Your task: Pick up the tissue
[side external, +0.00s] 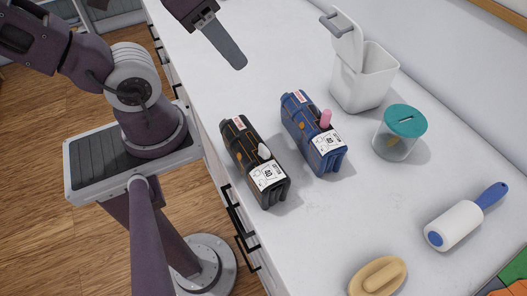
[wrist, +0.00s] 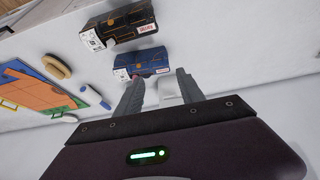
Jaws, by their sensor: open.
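A black tissue pack (side external: 255,160) stands on the white counter with a white tissue (side external: 264,151) sticking out of it. A blue tissue pack (side external: 313,132) stands to its right with a pink tissue (side external: 325,118) sticking out. In the wrist view the black pack (wrist: 120,24) and the blue pack (wrist: 141,64) show beyond my fingers, the blue one nearer. My gripper (wrist: 160,90) is open and empty. In the side view only part of it shows at the top edge, above the counter and apart from both packs.
A white bin (side external: 371,78) with its lid up stands behind the blue pack, beside a teal-lidded jar (side external: 397,136). A lint roller (side external: 456,224) and a tan wooden brush (side external: 378,276) lie nearer the front. The counter (side external: 262,95) left of the bin is clear.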

